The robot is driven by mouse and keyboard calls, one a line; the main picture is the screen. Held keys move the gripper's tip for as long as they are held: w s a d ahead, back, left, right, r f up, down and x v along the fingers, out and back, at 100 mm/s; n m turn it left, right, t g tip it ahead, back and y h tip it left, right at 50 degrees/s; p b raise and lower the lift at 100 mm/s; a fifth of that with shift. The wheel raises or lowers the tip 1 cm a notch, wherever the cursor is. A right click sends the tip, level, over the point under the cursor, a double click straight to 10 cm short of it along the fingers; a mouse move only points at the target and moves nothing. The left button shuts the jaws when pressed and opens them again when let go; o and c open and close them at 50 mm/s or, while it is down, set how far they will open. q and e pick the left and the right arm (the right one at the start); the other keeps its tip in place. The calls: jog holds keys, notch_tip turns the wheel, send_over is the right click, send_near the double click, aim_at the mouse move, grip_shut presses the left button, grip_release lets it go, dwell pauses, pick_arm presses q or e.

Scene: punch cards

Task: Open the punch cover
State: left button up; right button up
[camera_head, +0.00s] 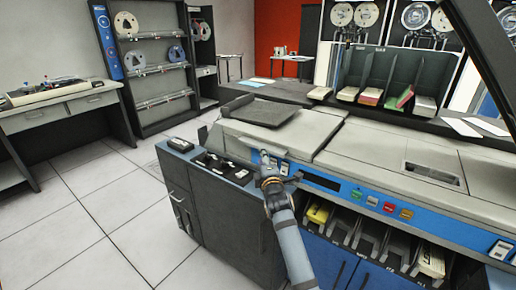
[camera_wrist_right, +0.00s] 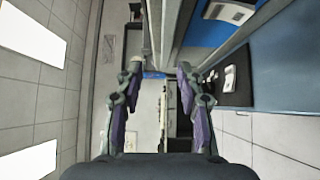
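The punch machine has a light grey top. A pale grey cover (camera_head: 285,133) lies at its left end, beside a dark plate (camera_head: 262,110); it looks shut. My right gripper (camera_head: 266,164) is at the front edge of this cover, above the blue front strip. Whether it touches the edge I cannot tell. In the right wrist view, its two fingers (camera_wrist_right: 160,72) stand apart with nothing clearly held between them. A pale surface and a dark gap show beyond and between the fingers. My left gripper is not in view.
Coloured buttons (camera_head: 388,207) line the blue front strip, above several card slots (camera_head: 367,240). A card rack (camera_head: 385,85) stands behind. A dark slanted panel (camera_head: 484,50) crosses the upper right. The tiled floor (camera_head: 110,215) at left is clear.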

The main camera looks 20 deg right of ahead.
aim_at(258, 146)
jog(key=w, duration=0.3)
jog(key=w+b, duration=0.1)
jog(key=w, duration=0.2)
jog(key=w+d+f, duration=0.1)
jog(key=w, duration=0.1)
jog(key=shift+w+d, duration=0.1)
jog(key=shift+w, duration=0.3)
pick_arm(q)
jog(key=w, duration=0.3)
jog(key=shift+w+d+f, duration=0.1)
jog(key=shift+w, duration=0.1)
pick_arm(e)
grip_shut()
